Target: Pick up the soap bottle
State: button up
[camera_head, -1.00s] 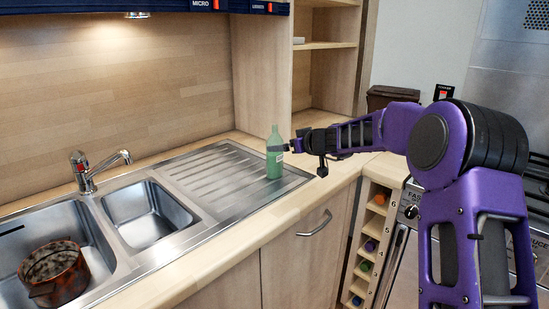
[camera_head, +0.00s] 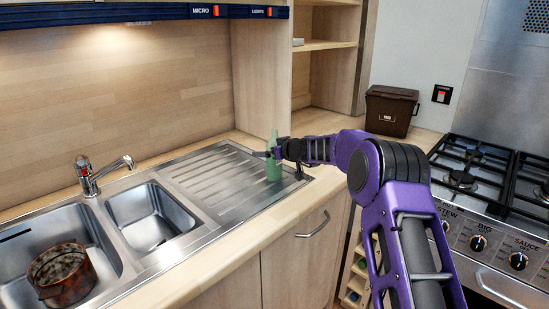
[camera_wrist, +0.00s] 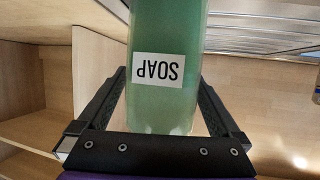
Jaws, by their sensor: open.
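The green soap bottle (camera_head: 273,168) stands upright on the right end of the ribbed metal drainboard (camera_head: 222,178). In the wrist view the bottle (camera_wrist: 166,100) fills the middle, with its white SOAP label upside down. My gripper (camera_head: 272,154) is at the bottle's upper part, coming from the right. In the wrist view my gripper (camera_wrist: 160,85) is open, with one finger on each side of the bottle. A gap shows beside the bottle at each finger. Part of the bottle is hidden behind my gripper in the head view.
A sink with two basins and a tap (camera_head: 98,174) lies to the left, with a rusty pot (camera_head: 62,275) in the left basin. A gas hob (camera_head: 470,180) and a brown bin (camera_head: 391,110) are to the right. Shelves (camera_head: 325,45) rise behind the bottle.

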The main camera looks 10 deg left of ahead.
jog(key=shift+c, duration=0.2)
jog(key=c, duration=1.4)
notch_tip(320, 180, up, 10)
jog(key=p, duration=0.2)
